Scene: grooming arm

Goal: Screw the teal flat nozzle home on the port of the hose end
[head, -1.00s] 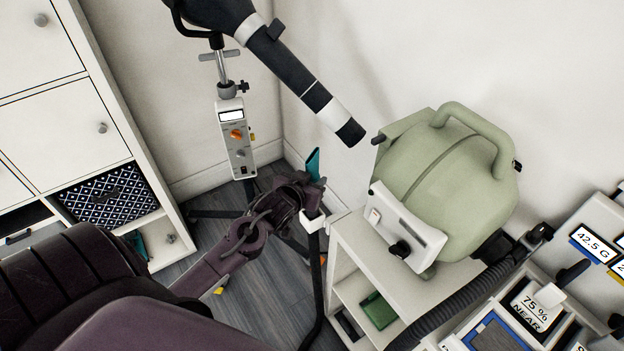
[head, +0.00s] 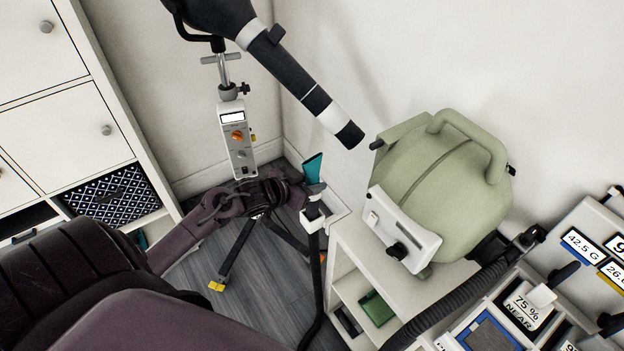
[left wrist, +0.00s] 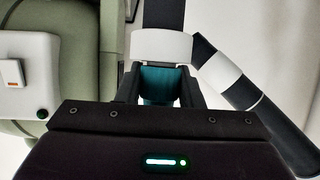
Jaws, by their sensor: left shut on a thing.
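The teal flat nozzle (head: 313,167) stands upright with its wide flat end up, in the head view. My left gripper (head: 315,188) comes in from the left and is shut on its lower part. In the left wrist view the teal nozzle (left wrist: 158,84) shows between my two dark fingers. The hose end (head: 312,214), a white collar on a dark hose, is directly below the nozzle. The white collar (left wrist: 162,47) also shows just beyond the fingers in the wrist view. My fingers hide the joint, so I cannot tell how far the nozzle is seated. My right gripper is out of view.
A green dryer body (head: 445,185) stands on a white shelf unit (head: 345,262) to the right. A dark jointed arm with white bands (head: 318,100) hangs above the nozzle. A control box on a stand (head: 238,140) is behind my gripper. White drawers (head: 60,110) are left.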

